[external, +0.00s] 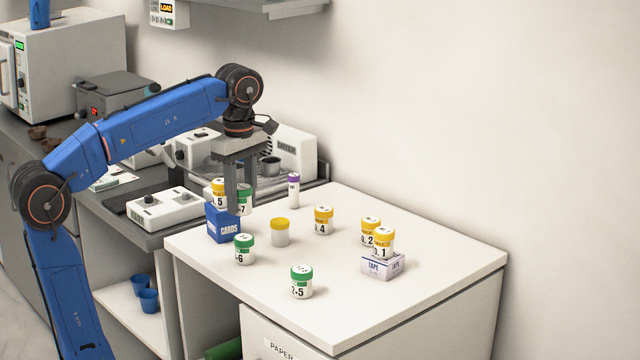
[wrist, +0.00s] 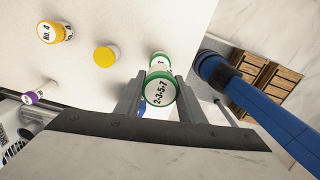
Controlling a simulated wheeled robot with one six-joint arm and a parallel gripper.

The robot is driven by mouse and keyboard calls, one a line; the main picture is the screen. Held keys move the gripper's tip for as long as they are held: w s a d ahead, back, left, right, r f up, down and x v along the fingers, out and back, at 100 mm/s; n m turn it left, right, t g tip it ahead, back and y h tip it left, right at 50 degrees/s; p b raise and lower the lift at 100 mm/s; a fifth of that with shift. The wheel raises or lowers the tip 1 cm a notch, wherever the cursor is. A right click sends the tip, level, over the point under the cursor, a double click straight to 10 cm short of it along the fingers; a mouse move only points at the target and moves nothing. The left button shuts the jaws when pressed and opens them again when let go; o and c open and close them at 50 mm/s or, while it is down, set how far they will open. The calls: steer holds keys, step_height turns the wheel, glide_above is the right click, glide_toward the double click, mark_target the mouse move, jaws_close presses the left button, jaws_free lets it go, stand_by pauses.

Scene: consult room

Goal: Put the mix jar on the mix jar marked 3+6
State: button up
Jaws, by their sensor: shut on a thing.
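My gripper (external: 240,207) points down above the left part of the white table and is shut on a green-capped mix jar (external: 245,194). In the wrist view the lid of this jar (wrist: 160,89) reads 2-3-5-7, between the two fingers. A green-capped jar whose label ends in 6 (external: 244,250) stands upright on the table, below and in front of the held jar. The start of its label is hard to read. Another green-capped jar marked 2 and 5 (external: 302,283) stands nearer the front. In the wrist view a green-capped jar (wrist: 160,60) shows partly behind the held one.
A blue cards box (external: 224,226) bears a yellow-capped jar (external: 218,187). A plain yellow-capped jar (external: 280,233), jar No. 4 (external: 323,221) and a purple-capped vial (external: 293,190) stand nearby. Yellow-capped jars 2 (external: 370,231) and 1 (external: 382,242) are by the tape box (external: 382,267). The table's right is clear.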

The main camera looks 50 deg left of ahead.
mark_target(241, 186)
steer(key=shift+f, duration=2.85)
steer(key=shift+f, duration=0.1)
steer(key=o, duration=1)
steer(key=shift+o, duration=0.2)
step_height(241, 186, up, 12)
steer(key=shift+r, duration=0.1)
